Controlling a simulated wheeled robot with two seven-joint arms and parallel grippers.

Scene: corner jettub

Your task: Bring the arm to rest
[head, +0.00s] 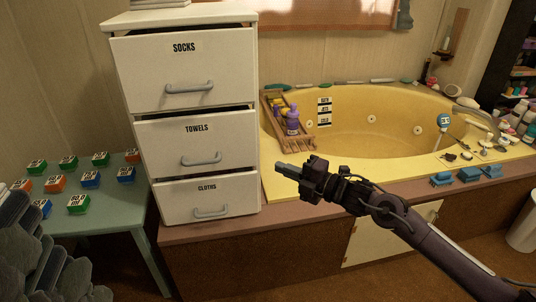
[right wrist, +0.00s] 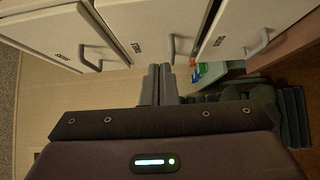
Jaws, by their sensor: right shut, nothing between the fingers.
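My right arm comes in from the lower right in the head view. Its gripper (head: 284,168) is in front of the yellow tub's left corner, just right of the white drawer cabinet (head: 222,128). The fingers are together and hold nothing. In the right wrist view the two grey fingers (right wrist: 158,84) lie side by side, pointing toward the space below the cabinet drawers. My left gripper is not seen in either view.
The drawers SOCKS (head: 183,70), TOWELS (head: 198,142) and CLOTHS (head: 208,198) stand left of the gripper. A green table (head: 115,228) with colored blocks is farther left. The yellow tub (head: 350,146) has a wooden rack (head: 270,112) with bottles. Blue items (head: 468,174) sit on its ledge.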

